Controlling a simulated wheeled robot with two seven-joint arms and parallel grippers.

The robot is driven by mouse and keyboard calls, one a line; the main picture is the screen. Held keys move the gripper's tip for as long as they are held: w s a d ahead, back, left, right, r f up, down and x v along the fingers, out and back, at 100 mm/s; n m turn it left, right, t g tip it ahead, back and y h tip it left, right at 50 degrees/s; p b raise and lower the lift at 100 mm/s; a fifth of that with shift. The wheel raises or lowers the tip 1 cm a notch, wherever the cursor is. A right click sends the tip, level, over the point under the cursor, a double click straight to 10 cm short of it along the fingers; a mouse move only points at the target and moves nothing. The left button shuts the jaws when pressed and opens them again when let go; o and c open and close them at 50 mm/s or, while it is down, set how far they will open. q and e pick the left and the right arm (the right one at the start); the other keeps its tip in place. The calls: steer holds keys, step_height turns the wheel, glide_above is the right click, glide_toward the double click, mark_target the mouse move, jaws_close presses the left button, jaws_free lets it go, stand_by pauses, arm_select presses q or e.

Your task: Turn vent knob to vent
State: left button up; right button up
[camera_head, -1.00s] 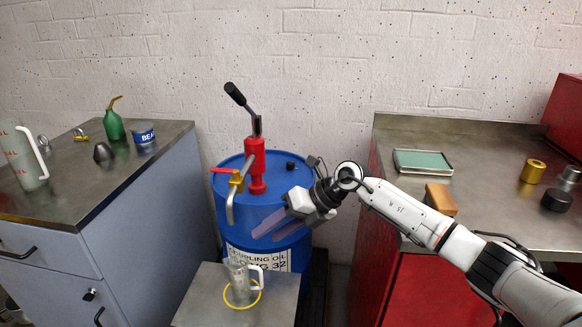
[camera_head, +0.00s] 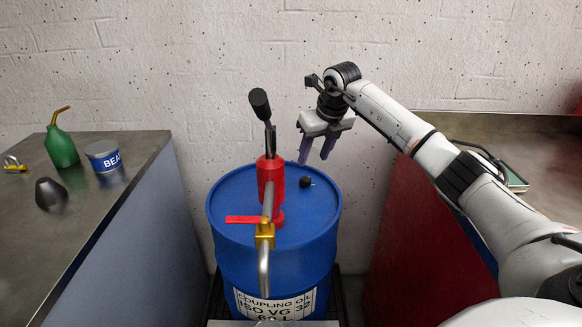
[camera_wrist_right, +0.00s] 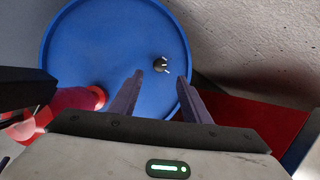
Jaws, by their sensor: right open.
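The vent knob (camera_head: 305,182) is a small black knob on the right side of the blue drum's top (camera_head: 235,205). In the right wrist view the knob (camera_wrist_right: 161,64) shows a pale mark on it, beyond and between my fingertips. My right gripper (camera_head: 315,158) is open and empty, pointing down above the drum's right rear edge, apart from the knob. Its two fingers also show in the right wrist view (camera_wrist_right: 162,80). My left gripper is not in view.
A red hand pump (camera_head: 270,185) with a black-gripped lever (camera_head: 260,103), a red valve handle (camera_head: 243,219) and a bent spout (camera_head: 264,270) stands beside the knob. A grey bench (camera_head: 100,200) with a green oil can (camera_head: 60,147) is at left, a red cabinet (camera_head: 425,240) at right.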

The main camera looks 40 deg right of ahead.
mark_target(306, 179)
steer(key=x, duration=0.9)
steer(key=shift+f+b, duration=0.35)
steer(key=c, duration=1)
